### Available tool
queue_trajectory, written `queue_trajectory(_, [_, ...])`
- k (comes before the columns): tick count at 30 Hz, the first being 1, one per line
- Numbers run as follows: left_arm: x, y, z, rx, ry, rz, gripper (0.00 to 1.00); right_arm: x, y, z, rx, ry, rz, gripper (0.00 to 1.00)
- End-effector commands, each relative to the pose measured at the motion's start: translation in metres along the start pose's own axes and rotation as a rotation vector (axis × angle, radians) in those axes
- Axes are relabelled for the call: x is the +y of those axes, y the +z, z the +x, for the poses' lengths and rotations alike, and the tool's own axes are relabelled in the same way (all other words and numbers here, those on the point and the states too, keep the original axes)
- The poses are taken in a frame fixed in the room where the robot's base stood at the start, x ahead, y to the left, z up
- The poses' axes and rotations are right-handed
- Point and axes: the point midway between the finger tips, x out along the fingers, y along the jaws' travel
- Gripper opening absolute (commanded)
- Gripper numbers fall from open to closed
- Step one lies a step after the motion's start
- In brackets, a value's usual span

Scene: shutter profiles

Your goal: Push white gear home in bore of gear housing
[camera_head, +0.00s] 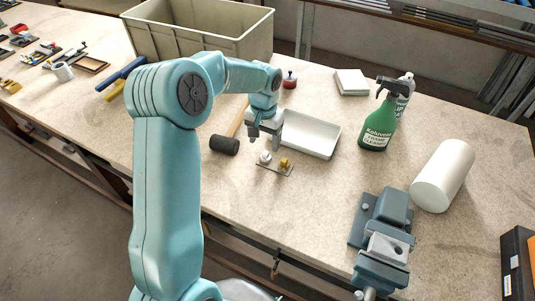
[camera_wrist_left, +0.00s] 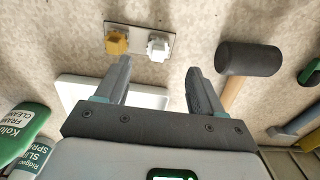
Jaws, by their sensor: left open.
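The white gear (camera_head: 265,157) sits on a small flat plate (camera_head: 274,168) beside a yellow gear (camera_head: 284,163). The white gear (camera_wrist_left: 158,46) also shows in the left wrist view, beyond my fingertips and apart from them. My left gripper (camera_head: 264,137) is open and empty, above and just behind the plate; its two spread fingers show in the left wrist view (camera_wrist_left: 158,75). A pale block with a dark hole (camera_head: 390,247), which looks like the gear housing, sits in a blue-grey vise (camera_head: 393,207) at the front right. My right gripper is not in view.
A white tray (camera_head: 318,146) lies right of my left gripper, and a black-headed mallet (camera_head: 224,145) lies left. A green spray bottle (camera_head: 377,130) and a white cylinder (camera_head: 442,176) stand or lie farther right. The bench between plate and vise is clear.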

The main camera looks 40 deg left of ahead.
Motion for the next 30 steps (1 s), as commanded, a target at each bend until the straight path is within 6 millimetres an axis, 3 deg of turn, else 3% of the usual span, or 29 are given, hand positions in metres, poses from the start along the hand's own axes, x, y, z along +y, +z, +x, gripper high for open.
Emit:
queue_trajectory(8, [0.003, -0.001, 0.024, -0.005, 0.0, 0.001, 0.68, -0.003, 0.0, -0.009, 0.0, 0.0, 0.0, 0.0])
queue_trajectory(15, [0.006, -0.005, 0.06, -0.002, 0.0, 0.0, 0.68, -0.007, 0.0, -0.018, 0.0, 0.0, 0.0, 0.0])
queue_trajectory(23, [0.006, -0.005, 0.066, 0.0, 0.0, 0.0, 0.68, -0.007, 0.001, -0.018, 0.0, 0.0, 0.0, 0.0])
queue_trajectory(26, [0.006, -0.005, 0.066, 0.0, 0.0, 0.0, 0.42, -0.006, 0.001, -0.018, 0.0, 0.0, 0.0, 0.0])
queue_trajectory(29, [0.006, -0.005, 0.066, 0.0, 0.0, 0.0, 0.09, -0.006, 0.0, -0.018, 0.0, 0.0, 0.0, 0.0])
queue_trajectory(30, [0.006, -0.005, 0.066, 0.0, 0.0, 0.0, 0.07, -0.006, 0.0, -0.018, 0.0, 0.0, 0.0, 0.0])
